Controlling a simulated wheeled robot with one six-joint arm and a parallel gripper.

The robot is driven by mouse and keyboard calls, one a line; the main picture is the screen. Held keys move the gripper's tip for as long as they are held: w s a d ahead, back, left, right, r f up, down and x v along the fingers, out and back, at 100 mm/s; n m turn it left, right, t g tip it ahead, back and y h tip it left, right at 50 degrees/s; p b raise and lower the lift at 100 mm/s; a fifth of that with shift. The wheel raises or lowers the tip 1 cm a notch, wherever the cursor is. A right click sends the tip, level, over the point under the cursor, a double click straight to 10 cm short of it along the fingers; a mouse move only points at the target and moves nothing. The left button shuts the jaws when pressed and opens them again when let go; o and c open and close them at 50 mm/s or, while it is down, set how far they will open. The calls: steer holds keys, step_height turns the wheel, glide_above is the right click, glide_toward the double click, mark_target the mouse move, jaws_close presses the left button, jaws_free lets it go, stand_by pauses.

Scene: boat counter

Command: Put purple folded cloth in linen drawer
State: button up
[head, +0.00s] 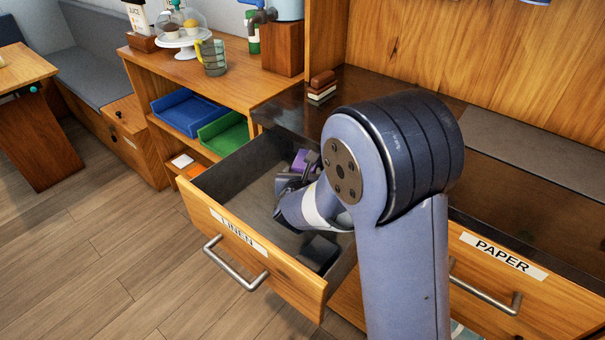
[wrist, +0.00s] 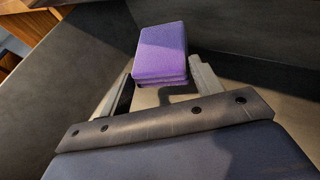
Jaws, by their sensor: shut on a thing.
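The purple folded cloth (wrist: 160,52) is held between the fingers of my gripper (wrist: 162,88) in the wrist view. In the head view a small part of the cloth (head: 300,160) shows beyond my gripper (head: 292,178). My gripper is shut on the cloth, inside the outline of the open linen drawer (head: 225,228), toward its back right. The drawer is labelled LINEN and pulled out. I cannot tell whether the cloth touches the drawer floor. My arm hides part of the drawer's right side.
A dark block-like item (head: 318,252) lies in the drawer's front right corner. The PAPER drawer (head: 490,262) is to the right. A shelf with a blue tray (head: 185,110) and a green tray (head: 222,135) stands left. The drawer's left and middle floor is clear.

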steer(key=shift+f+b, duration=0.6)
steer(key=shift+b, duration=0.1)
steer(key=o, duration=1)
steer(key=shift+r, duration=0.15)
steer(key=shift+r+p, duration=0.65)
steer(key=shift+p, duration=0.4)
steer(key=v, duration=1.2)
steer(key=shift+s+f+p, duration=0.1)
steer(key=shift+f+p, duration=0.1)
steer(key=shift+p, duration=0.15)
